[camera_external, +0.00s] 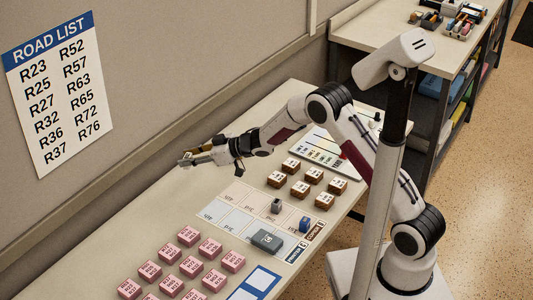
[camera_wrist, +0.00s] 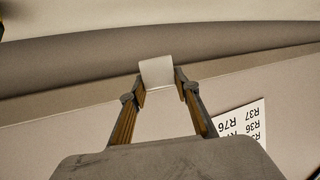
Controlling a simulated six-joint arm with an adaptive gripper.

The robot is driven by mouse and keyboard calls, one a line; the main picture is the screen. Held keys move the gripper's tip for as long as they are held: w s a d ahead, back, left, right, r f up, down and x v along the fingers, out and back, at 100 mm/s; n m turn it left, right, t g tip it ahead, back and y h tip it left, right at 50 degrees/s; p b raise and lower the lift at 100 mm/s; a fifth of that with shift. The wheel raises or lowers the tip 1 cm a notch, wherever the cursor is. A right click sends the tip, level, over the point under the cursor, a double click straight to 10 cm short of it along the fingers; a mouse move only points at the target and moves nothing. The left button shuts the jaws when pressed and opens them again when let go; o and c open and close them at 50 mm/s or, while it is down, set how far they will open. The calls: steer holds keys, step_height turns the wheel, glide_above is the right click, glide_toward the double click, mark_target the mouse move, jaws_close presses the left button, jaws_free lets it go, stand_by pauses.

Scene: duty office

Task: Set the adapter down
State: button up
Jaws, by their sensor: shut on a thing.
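My gripper (camera_external: 188,160) is held out level above the far left part of the table, near the wall. In the wrist view my gripper (camera_wrist: 158,84) is shut on a small pale block (camera_wrist: 156,70), which I take to be the adapter. The block sits between the two fingertips and looks plain on the side that shows. In the external view it is too small to make out. Nothing shows touching it from below.
Below lies a labelled white grid sheet (camera_external: 233,195) with a dark grey box (camera_external: 267,240), a small grey piece (camera_external: 276,206) and a blue piece (camera_external: 305,224). Several pink blocks (camera_external: 191,267) and brown blocks (camera_external: 300,188) stand either side. Bare table (camera_external: 160,214) lies left.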

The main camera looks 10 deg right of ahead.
stand_by(0.4)
glide_above(193, 189)
steer(key=shift+f, duration=3.15)
steer(key=shift+f, duration=1.85)
steer(key=shift+f, duration=0.2)
steer(key=o, duration=0.9)
steer(key=shift+r, duration=0.1)
